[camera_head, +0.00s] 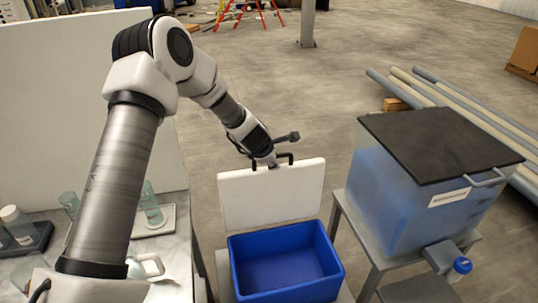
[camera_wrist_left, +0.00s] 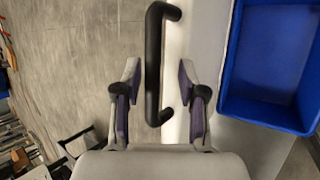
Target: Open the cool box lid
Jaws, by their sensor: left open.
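The cool box is a blue, open-topped box (camera_head: 285,292) in the lower middle of the head view; its inside looks empty. Its white lid (camera_head: 270,200) stands upright at the box's far side. A black handle (camera_head: 284,157) sits at the lid's top edge. My left gripper (camera_head: 268,160) is at the handle, partly hidden by its own wrist in the head view. In the left wrist view, the open fingers (camera_wrist_left: 160,70) stand on either side of the black handle (camera_wrist_left: 153,60), with gaps visible. The blue box (camera_wrist_left: 268,60) shows at right there. My right gripper is not seen.
A clear tank of blue liquid with a dark cover (camera_head: 440,140) stands on a metal stand to the right. A bench with glassware (camera_head: 150,205) and a white panel (camera_head: 60,110) are at left. Pipes (camera_head: 460,100) lie behind the tank. The floor beyond the lid is clear.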

